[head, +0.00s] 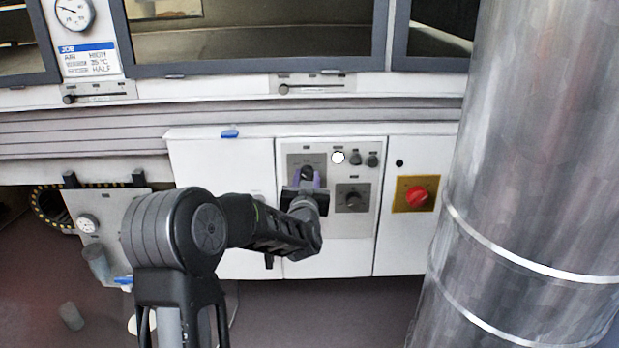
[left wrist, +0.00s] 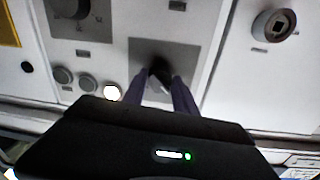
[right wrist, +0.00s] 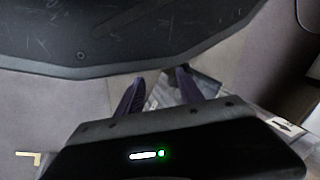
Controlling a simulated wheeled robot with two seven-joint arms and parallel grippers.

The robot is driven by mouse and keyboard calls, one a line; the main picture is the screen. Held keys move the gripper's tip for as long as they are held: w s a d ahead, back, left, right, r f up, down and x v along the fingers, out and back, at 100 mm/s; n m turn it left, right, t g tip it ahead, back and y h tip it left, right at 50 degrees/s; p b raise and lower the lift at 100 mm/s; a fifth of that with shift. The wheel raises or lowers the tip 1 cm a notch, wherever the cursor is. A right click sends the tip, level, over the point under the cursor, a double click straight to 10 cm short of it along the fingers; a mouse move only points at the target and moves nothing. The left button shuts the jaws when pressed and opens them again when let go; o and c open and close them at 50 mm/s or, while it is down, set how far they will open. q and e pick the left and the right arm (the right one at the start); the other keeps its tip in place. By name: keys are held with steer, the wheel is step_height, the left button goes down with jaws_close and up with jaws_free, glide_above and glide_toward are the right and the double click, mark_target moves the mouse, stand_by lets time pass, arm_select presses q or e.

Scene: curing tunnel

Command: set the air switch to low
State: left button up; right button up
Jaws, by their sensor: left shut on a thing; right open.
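The control panel (head: 340,227) is on the white cabinet front, with two dark rotary knobs on grey plates. My left gripper (head: 309,182) is at the upper left knob (head: 307,171), its purple fingers shut on it. In the left wrist view the fingers close around this dark knob (left wrist: 160,68), on its grey plate (left wrist: 190,55); its pointer setting is hidden. I cannot tell which knob is the air switch. The second knob (head: 352,198) sits lower right, clear of the gripper. My right gripper (right wrist: 160,90) is open and empty in the right wrist view.
A lit white button (head: 338,157) and dark buttons (head: 372,160) sit above the second knob. A red knob (head: 416,195) on a yellow plate is further right. A large metal pipe (head: 520,180) stands at right.

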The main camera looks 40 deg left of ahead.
arm_select(q)
jaws_close()
arm_select(e)
steer(key=shift+r, duration=0.15)
arm_select(q)
steer(key=m+p, duration=0.2)
steer(key=m, duration=0.1)
steer(key=m+p, duration=0.1)
steer(key=p, duration=0.1)
steer(key=shift+r+m, duration=0.25)
steer(key=shift+m, duration=0.05)
steer(key=m+p, duration=0.2)
steer(key=m, duration=0.1)
steer(key=shift+g+p, duration=0.3)
steer(key=shift+p, duration=0.1)
steer(key=shift+a+f+m+p, duration=0.15)
steer(key=shift+m+p, duration=0.55)
steer(key=shift+m, duration=0.4)
arm_select(e)
step_height(320, 180, up, 8)
steer(key=s, duration=0.1)
steer(key=shift+s+a, duration=0.4)
steer(key=shift+a, duration=0.05)
steer(key=shift+r, duration=0.1)
arm_select(q)
steer(key=o, duration=1.1)
jaws_free()
steer(key=shift+s, duration=0.15)
steer(key=shift+o, duration=0.4)
